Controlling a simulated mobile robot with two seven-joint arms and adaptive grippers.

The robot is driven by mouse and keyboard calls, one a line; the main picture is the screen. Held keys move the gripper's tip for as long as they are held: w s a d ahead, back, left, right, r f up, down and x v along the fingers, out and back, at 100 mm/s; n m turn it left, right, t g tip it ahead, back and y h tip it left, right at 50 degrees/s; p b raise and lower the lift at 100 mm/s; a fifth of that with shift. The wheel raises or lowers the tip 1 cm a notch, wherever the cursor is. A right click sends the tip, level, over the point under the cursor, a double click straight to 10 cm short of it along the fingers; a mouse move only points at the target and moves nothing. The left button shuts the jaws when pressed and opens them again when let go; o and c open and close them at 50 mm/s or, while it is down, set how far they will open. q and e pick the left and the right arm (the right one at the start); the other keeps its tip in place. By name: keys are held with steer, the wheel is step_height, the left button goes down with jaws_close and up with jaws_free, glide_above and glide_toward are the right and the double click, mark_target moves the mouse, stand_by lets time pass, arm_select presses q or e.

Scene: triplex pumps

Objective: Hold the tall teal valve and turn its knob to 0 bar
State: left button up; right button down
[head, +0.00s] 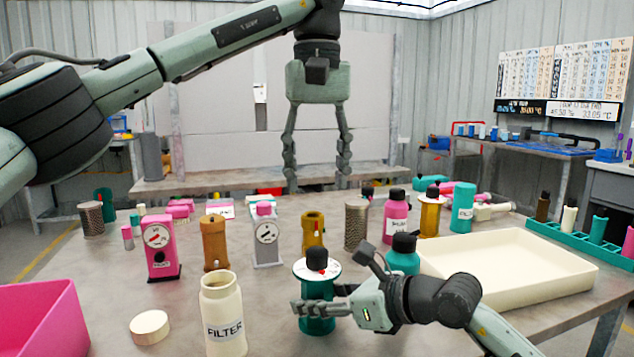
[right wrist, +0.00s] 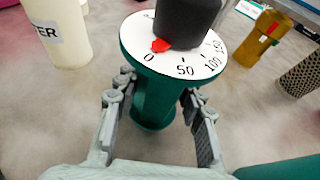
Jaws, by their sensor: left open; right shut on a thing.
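The tall teal valve (head: 317,315) stands upright at the front middle of the table, with a white dial (head: 303,268) and black knob (head: 317,258) on top. My right gripper (head: 312,308) is shut on its teal body from the right. In the right wrist view the fingers (right wrist: 155,115) flank the valve body (right wrist: 150,112) below the dial. There the knob's red pointer (right wrist: 160,45) is close to the 0 label; I cannot tell if it is exactly there. My left gripper (head: 318,178) is open and empty, pointing down, above and apart from the knob.
A cream FILTER bottle (head: 223,315) stands left of the valve, with a round lid (head: 149,327) beside it. A teal bottle (head: 402,262) and cream tray (head: 525,285) are to the right. A pink bin (head: 40,318) is at front left. Several pumps and cylinders stand behind.

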steer(key=c, duration=0.9)
jaws_free()
steer(key=shift+d, duration=0.1)
